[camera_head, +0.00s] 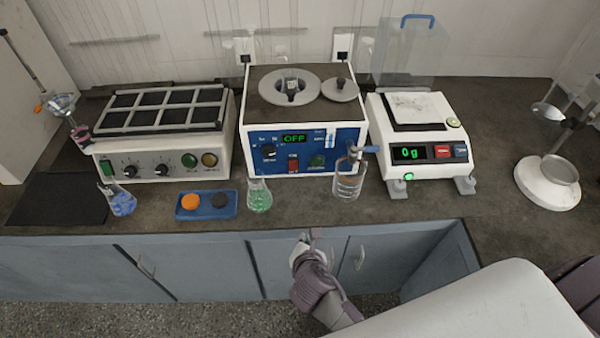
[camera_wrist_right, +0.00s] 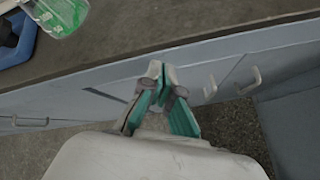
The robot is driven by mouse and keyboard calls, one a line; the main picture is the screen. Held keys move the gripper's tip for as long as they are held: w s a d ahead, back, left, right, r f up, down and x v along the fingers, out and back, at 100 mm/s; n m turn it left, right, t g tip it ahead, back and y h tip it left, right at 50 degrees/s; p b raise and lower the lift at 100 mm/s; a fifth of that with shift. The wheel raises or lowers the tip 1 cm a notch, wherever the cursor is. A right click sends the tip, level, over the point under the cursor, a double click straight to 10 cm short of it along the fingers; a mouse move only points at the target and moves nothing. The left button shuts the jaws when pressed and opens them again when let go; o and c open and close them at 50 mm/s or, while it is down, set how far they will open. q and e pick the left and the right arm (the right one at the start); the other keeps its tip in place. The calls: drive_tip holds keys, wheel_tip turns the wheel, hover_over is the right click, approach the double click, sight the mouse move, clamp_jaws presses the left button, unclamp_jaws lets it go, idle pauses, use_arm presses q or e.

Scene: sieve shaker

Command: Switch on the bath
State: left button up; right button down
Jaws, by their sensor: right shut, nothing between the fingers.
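The bath (camera_head: 305,150) stands at the back middle of the bench, with a blue front panel and a white body. Its green display (camera_head: 294,138) reads OFF. A red switch (camera_head: 293,164), a black knob (camera_head: 269,151) and a green knob (camera_head: 317,160) sit on the panel. A round lid (camera_head: 340,89) lies on top beside the round opening. My right gripper (camera_head: 306,240) is shut and empty, in front of the cabinet doors near the bench edge. In the right wrist view its fingertips (camera_wrist_right: 154,68) meet. My left gripper is out of view.
A green-liquid flask (camera_head: 259,196) and a glass beaker (camera_head: 348,182) stand before the bath. A blue tray (camera_head: 206,206) lies to the left. A block device (camera_head: 160,140) is left of the bath. A balance (camera_head: 420,140) reading 0g is right. An open cabinet (camera_head: 445,262) is below.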

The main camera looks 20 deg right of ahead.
sight(294, 165)
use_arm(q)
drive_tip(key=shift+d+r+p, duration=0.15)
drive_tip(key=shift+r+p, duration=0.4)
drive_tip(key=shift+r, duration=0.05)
use_arm(e)
drive_tip(key=w+r+n+t, duration=0.1)
drive_tip(key=r+n, duration=0.2)
drive_tip(key=r, duration=0.3)
drive_tip(key=w+r+n+t+h, duration=0.1)
drive_tip(key=w+r+n, duration=0.1)
drive_tip(key=r, duration=0.3)
drive_tip(key=shift+w+a+r+n+t, duration=0.15)
drive_tip(key=shift+a+r+n+t, duration=0.25)
drive_tip(key=shift+a+n, duration=0.1)
drive_tip(key=shift+w, duration=0.1)
